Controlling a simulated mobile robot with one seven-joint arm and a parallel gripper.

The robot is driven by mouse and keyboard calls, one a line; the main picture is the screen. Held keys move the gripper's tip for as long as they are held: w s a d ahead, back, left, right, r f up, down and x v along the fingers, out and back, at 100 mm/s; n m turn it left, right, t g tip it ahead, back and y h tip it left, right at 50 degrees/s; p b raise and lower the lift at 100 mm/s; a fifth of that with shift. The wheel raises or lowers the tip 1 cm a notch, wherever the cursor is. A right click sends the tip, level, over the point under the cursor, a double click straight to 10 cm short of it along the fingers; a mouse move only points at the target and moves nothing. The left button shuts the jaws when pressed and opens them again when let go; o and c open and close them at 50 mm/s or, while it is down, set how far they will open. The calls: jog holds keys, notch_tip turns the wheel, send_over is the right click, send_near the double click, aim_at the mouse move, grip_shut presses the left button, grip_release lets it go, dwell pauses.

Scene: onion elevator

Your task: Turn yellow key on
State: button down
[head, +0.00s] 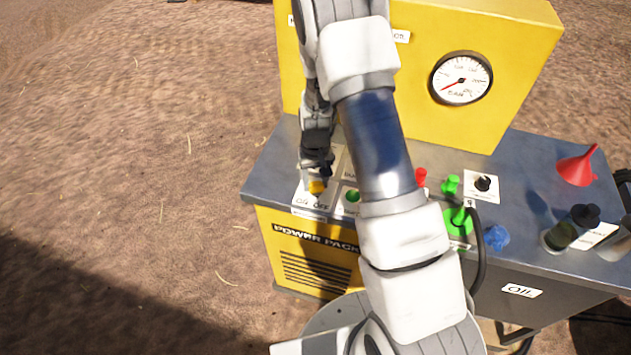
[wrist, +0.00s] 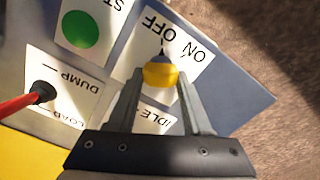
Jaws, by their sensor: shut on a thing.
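The yellow key (head: 317,187) stands on the ON/OFF plate at the left front of the machine's grey top. In the wrist view the yellow key (wrist: 160,76) sits between the two fingers, with a small dark tip pointing towards the printed words ON and OFF, about between them. My gripper (head: 317,178) reaches down over the key and is shut on it; its fingers also show in the wrist view (wrist: 160,88). The arm hides part of the panel in the head view.
A green button (head: 352,196) is just right of the key. A red-handled DUMP/LOAD lever (wrist: 42,92) is near the fingers. Green knobs (head: 451,184), a blue knob (head: 497,237) and a red funnel (head: 577,166) stand farther right. The yellow gauge housing (head: 480,40) rises behind.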

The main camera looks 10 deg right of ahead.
aim_at(318, 182)
jog(key=m+b, duration=0.1)
jog(key=m, duration=0.4)
jog(key=shift+d+b, duration=0.15)
jog(key=shift+b, duration=0.25)
jog(key=m, duration=0.6)
jog(key=shift+s+d, duration=0.1)
jog(key=shift+s, duration=0.05)
jog(key=shift+m, duration=0.3)
jog(key=shift+c, duration=1.6)
grip_release()
notch_tip(318, 182, up, 18)
jog(key=shift+f+p, duration=0.25)
jog(key=shift+p, duration=0.1)
